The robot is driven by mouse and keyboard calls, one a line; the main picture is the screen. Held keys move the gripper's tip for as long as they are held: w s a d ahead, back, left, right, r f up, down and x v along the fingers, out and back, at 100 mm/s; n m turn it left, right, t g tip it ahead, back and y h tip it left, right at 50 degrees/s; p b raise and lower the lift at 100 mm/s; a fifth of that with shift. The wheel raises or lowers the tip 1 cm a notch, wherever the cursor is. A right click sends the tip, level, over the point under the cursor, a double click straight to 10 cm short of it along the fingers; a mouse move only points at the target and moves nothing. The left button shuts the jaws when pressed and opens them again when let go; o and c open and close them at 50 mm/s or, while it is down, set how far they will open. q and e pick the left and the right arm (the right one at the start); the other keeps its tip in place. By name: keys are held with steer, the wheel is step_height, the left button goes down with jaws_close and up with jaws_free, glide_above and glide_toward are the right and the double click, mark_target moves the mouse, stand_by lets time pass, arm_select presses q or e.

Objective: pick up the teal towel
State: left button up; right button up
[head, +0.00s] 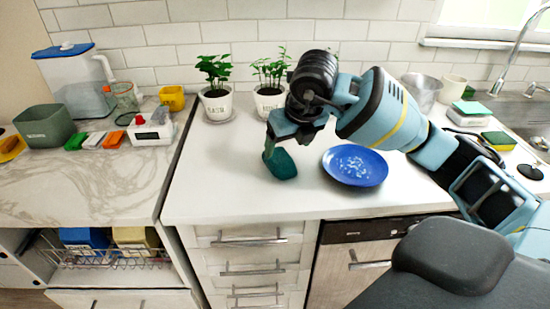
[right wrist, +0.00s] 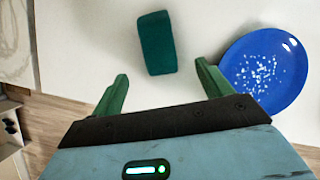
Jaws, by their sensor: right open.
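The teal towel (head: 280,163) is a small, dark teal folded block lying on the white countertop, left of the blue plate. In the right wrist view the towel (right wrist: 156,43) shows whole, slightly tilted, ahead of the gap between my green fingers. My right gripper (right wrist: 162,72) is open and empty, with a finger to either side of that gap. In the head view my right gripper (head: 271,147) hangs at the towel, and its fingers partly overlap it. I cannot tell its exact height above the counter. My left gripper is not in view.
A blue speckled plate (head: 355,165) lies close to the right of the towel. Two potted plants (head: 217,104) stand behind, against the tiled wall. A seam separates the marble counter (head: 95,185) at left. The white counter's front edge is near the towel.

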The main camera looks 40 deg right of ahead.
mark_target(282, 159)
steer(key=shift+x, duration=0.8)
steer(key=shift+w+f, duration=0.1)
steer(key=shift+f, duration=0.3)
steer(key=shift+w+f, duration=0.25)
steer(key=shift+f, duration=0.2)
steer(key=x, duration=0.3)
steer(key=shift+w+f, duration=0.15)
steer(key=shift+f, duration=0.1)
steer(key=shift+w+f, duration=0.1)
steer(key=shift+f, duration=0.25)
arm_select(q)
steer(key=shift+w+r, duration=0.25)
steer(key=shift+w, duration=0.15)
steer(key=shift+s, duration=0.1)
